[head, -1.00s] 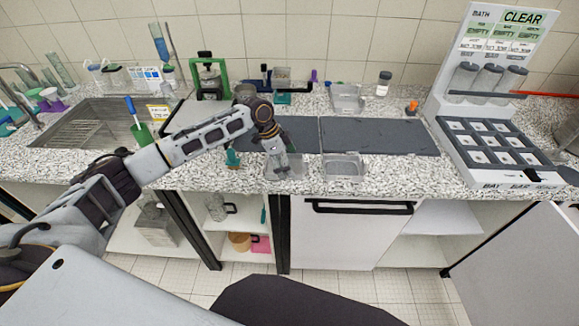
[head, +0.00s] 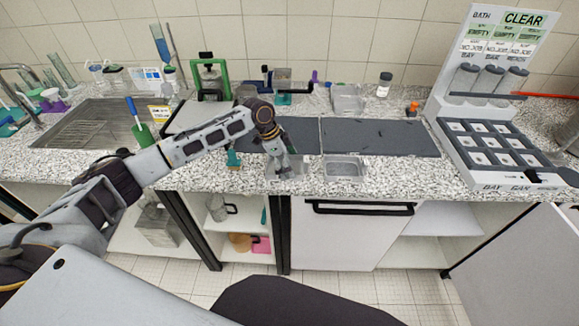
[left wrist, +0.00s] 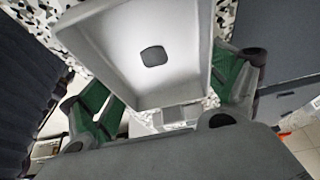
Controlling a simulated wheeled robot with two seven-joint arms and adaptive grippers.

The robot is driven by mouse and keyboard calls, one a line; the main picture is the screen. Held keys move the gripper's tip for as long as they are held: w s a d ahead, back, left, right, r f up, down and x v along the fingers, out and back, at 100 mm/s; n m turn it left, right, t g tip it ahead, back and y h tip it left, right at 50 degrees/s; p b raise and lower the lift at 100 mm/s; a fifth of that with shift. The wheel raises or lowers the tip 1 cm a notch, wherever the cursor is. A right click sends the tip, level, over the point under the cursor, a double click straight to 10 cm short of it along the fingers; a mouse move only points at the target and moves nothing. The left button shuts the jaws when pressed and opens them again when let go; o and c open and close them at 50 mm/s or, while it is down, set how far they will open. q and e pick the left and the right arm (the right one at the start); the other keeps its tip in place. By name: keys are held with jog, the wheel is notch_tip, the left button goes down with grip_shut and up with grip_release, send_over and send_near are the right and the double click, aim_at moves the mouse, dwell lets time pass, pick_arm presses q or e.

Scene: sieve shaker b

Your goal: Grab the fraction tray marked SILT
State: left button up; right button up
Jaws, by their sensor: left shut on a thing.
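My left gripper (head: 281,164) is at the front of the counter, shut on a small pale metal tray (head: 292,172). In the left wrist view the same tray (left wrist: 122,60) sits between the green-padded fingers (left wrist: 165,98), with a dark square patch on its floor. No SILT marking can be read on it. A second tray (head: 344,169) of like shape stands just to the right, and a third (head: 347,98) stands at the back of the counter. I cannot tell whether the held tray touches the counter. My right gripper is not in view.
Dark mats (head: 380,137) lie behind the trays. A white rack with a sign (head: 490,110) stands at the right. A green-framed device (head: 211,77) and a sink (head: 90,125) are at the left. The speckled counter right of the second tray is clear.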

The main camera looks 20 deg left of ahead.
pick_arm(q)
jog(key=shift+r, duration=0.1)
jog(key=shift+r+b, duration=0.1)
jog(key=shift+b, duration=0.4)
notch_tip(320, 180, up, 10)
